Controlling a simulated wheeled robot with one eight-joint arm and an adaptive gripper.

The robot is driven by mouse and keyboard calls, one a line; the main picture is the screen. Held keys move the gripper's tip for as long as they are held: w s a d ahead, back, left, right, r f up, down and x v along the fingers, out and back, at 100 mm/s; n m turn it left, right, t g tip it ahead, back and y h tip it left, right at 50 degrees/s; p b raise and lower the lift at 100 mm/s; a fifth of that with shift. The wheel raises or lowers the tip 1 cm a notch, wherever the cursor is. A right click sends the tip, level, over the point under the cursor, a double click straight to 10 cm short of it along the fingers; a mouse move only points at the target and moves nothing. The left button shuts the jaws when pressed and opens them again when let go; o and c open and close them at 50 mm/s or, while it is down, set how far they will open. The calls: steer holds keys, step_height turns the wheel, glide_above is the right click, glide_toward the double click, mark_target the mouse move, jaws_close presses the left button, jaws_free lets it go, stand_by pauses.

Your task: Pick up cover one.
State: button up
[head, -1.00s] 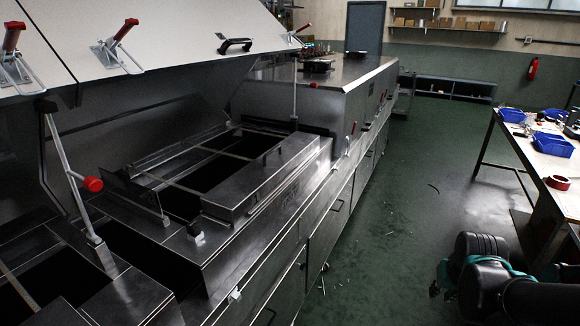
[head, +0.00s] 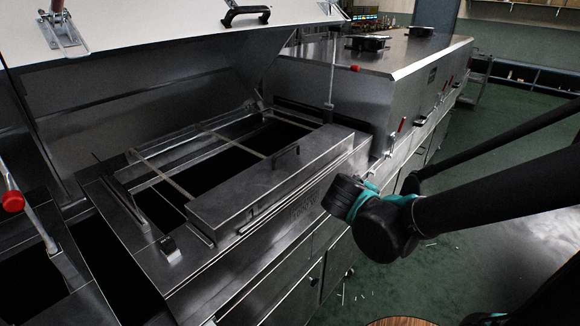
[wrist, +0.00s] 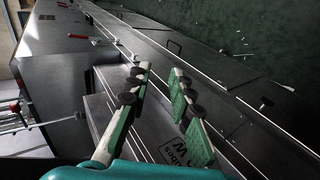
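A long box-shaped steel cover (head: 262,188) with a black handle (head: 286,156) lies along the front side of the dryer's open top. No number on it can be read, so I cannot tell for sure that it is cover one. My gripper (wrist: 158,78) shows in the wrist view, with its two green-lined fingers apart and nothing between them. It is over the dryer's front side, by a panel with dark lettering (wrist: 174,151). In the head view my arm reaches in from the right, and the fingers cannot be made out.
The raised dryer hood (head: 160,28) stands open above the back of the opening. A metal strut with a red knob (head: 13,201) is at the left. The closed dryer section (head: 390,75) with red-handled latches stands beyond.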

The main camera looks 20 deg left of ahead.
steer(key=s+a+r+n+t+y, duration=0.1)
steer(key=s+a+r+n+t, duration=0.15)
steer(key=a, duration=0.35)
steer(key=s+a+r+n+t+y, duration=0.1)
steer(key=s+a+r+n, duration=0.15)
steer(key=a, duration=0.35)
steer(key=n+t+y, duration=0.2)
steer(key=n+y, duration=0.1)
steer(key=y, duration=0.2)
glide_toward(283, 153)
steer(key=x, duration=0.4)
steer(key=shift+w+a, duration=0.25)
steer(key=shift+a, duration=0.15)
steer(key=shift+f+x, duration=0.2)
steer(key=shift+x, duration=2.75)
steer(key=shift+d, duration=0.2)
jaws_close()
